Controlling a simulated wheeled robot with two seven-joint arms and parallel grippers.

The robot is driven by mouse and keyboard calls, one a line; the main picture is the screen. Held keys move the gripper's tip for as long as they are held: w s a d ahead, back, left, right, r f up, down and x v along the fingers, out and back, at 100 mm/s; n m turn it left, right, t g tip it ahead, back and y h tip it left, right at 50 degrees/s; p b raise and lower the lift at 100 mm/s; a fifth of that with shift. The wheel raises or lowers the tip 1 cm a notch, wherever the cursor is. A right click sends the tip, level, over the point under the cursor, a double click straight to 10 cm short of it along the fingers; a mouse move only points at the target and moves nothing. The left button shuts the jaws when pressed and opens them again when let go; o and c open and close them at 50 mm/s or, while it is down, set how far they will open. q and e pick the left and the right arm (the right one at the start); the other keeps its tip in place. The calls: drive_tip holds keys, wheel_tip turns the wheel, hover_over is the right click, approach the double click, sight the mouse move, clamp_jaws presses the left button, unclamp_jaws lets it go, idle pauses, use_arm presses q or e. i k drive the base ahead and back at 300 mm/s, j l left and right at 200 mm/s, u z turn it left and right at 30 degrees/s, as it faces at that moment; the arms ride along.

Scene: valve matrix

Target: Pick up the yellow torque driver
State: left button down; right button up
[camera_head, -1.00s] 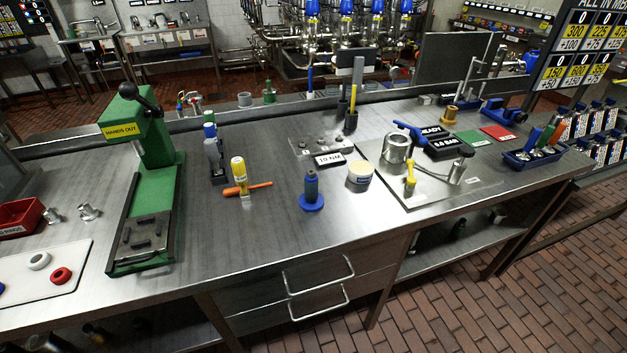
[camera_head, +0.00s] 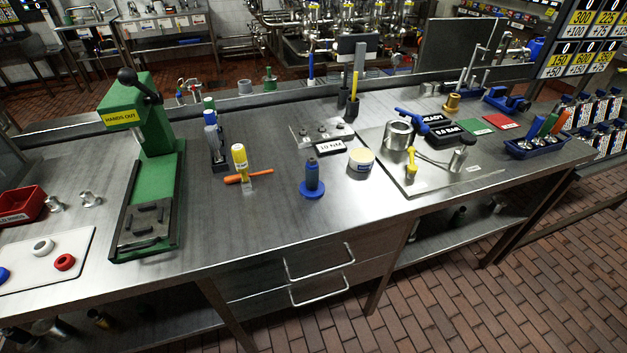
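The yellow torque driver (camera_head: 240,160) stands upright on the steel workbench (camera_head: 270,222), left of the middle in the head view. Neither of my grippers shows in the head view.
A green press (camera_head: 148,190) stands to the left of the driver. Bare bench lies in front of the driver.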

sight(238, 150)
drive_tip(key=k+j+z, duration=0.1)
drive_tip(key=j+z, duration=0.3)
drive_tip(key=k+j+z, duration=0.1)
drive_tip(key=z, duration=0.3)
drive_tip(key=k+j+z, duration=0.15)
drive_tip(key=j+z, duration=0.15)
drive_tip(key=z, duration=0.15)
